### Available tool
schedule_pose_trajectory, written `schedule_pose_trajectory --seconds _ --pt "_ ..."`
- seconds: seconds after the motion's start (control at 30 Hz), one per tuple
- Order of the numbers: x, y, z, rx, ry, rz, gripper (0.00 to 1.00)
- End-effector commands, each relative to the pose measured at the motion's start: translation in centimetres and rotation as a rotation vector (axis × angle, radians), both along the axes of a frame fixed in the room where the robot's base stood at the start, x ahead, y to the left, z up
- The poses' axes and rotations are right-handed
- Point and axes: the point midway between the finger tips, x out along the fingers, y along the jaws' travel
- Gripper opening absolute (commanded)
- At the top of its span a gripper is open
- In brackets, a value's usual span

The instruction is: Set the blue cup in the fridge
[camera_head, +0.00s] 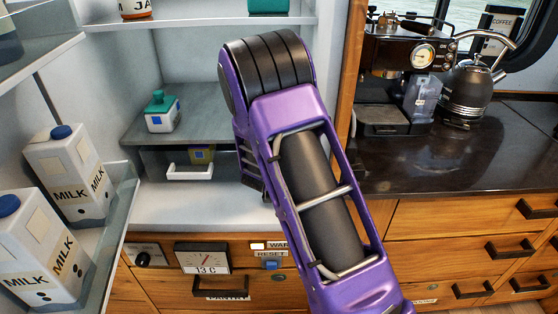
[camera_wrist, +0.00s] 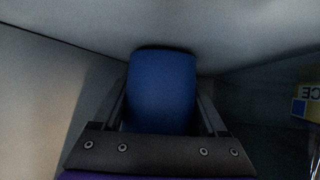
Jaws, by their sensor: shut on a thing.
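The blue cup (camera_wrist: 161,88) shows in the wrist view between the two dark fingers of my gripper (camera_wrist: 165,112), which is shut on it. Pale grey surfaces surround the cup there, and the view is dim. In the head view the open fridge (camera_head: 208,112) has white walls and grey shelves. My purple arm reaches up and into its right side. The arm hides the cup and most of my gripper in that view. I cannot tell whether the cup touches a surface.
Two milk cartons (camera_head: 70,178) stand in the door shelf at left. A green-capped bottle (camera_head: 161,112) and a white tray (camera_head: 190,172) are inside the fridge. A kettle (camera_head: 468,92) and coffee machine (camera_head: 397,75) stand on the dark counter (camera_head: 450,160) at right.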

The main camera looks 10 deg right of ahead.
Motion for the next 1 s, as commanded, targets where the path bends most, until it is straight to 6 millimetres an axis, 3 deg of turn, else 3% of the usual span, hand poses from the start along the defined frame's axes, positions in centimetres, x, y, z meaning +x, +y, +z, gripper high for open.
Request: schedule_pose_trajectory --seconds 0.23,0.27,0.4,0.77,1.0 --pt "0.0 0.0 -0.6 0.000 -0.001 0.000 0.15" --pt "0.0 0.0 -0.6 0.000 -0.001 0.000 0.77" --pt "0.0 0.0 -0.5 0.000 -0.001 0.000 1.00" --pt "-0.7 0.4 0.1 0.001 -0.002 0.000 1.00" --pt "-4.6 2.4 2.6 0.000 -0.001 0.004 1.00"
